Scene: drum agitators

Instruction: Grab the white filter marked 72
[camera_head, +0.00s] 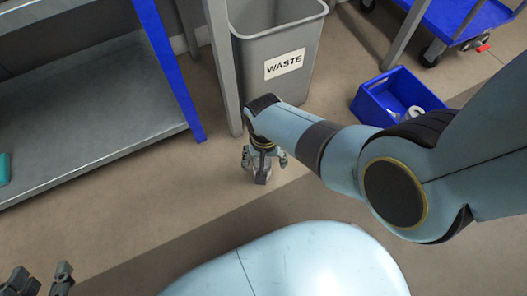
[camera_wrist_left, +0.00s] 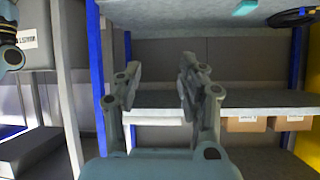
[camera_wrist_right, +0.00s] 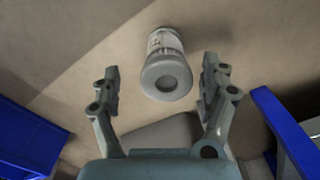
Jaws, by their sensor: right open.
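A white cylindrical filter (camera_wrist_right: 166,68) shows in the right wrist view, its round end with a grey recess facing the camera. It lies between the lines of my right gripper's fingers, with gaps on both sides. Small markings on its side are unreadable, so I cannot tell whether it says 72. I cannot make it out in the head view near my right gripper (camera_head: 264,166), which is open and points down near the waste bin. My left gripper (camera_head: 42,271) is open and empty at the lower left; its spread fingers also show in the left wrist view (camera_wrist_left: 160,76).
A grey waste bin (camera_head: 250,50) stands behind my right gripper. A blue crate (camera_head: 365,108) with white items (camera_head: 412,112) is to its right. A grey shelf (camera_head: 90,95) with a blue post (camera_head: 170,70) is at left. A blue cart (camera_head: 465,18) is at back right.

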